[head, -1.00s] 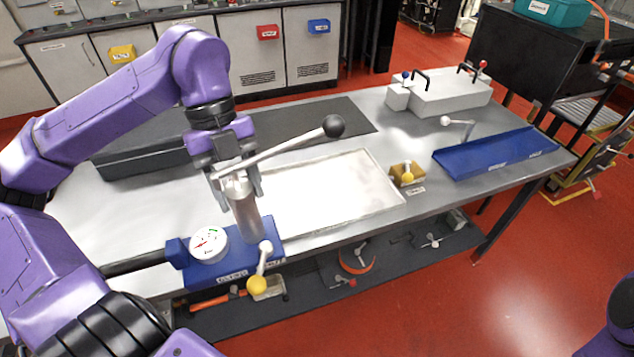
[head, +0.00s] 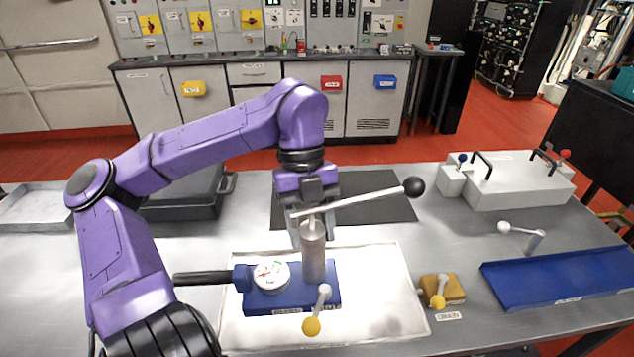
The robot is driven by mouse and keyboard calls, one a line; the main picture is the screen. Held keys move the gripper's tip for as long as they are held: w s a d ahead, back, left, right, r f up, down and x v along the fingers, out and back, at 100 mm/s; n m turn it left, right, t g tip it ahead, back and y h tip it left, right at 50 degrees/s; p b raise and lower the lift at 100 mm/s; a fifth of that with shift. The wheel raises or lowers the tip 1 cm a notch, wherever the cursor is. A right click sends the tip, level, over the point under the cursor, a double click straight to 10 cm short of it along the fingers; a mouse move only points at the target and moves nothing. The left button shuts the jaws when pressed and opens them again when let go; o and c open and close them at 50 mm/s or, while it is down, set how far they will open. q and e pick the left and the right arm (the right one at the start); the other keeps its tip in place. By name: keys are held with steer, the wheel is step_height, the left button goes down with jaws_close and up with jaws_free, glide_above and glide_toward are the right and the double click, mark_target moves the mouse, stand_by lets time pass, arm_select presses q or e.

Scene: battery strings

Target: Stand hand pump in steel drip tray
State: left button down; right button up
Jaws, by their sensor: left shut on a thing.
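The hand pump (head: 313,262) has a blue base, a grey cylinder, a round dial, a long lever with a black ball, a yellow-knobbed valve arm and a black hose or handle on the left. My left gripper (head: 306,228) is shut on the upper cylinder from above and behind. The pump is upright. Its base appears over the left-middle part of the shallow steel drip tray (head: 385,290), inside the rim as seen. I cannot tell whether the base touches the tray floor. My right gripper is not in view.
A small yellow-brown block (head: 452,291) with a knob stands just right of the tray. A blue tray (head: 560,275) and a white box with handles (head: 520,185) lie further right. A dark mat (head: 375,208) lies behind the tray, and a dark case (head: 180,205) stands back left.

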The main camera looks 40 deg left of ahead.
arm_select(q)
steer(key=w+d+f+p, duration=0.2)
steer(key=w+f+p, duration=0.1)
steer(key=w+f, duration=0.9)
steer(key=shift+p, duration=0.3)
steer(key=shift+c, duration=2.3)
jaws_free()
steer(key=shift+a+f, duration=0.1)
steer(key=shift+f, duration=0.05)
steer(key=b+v, duration=0.1)
steer(key=v, duration=1.1)
steer(key=shift+b, duration=0.4)
steer(key=shift+w, duration=0.1)
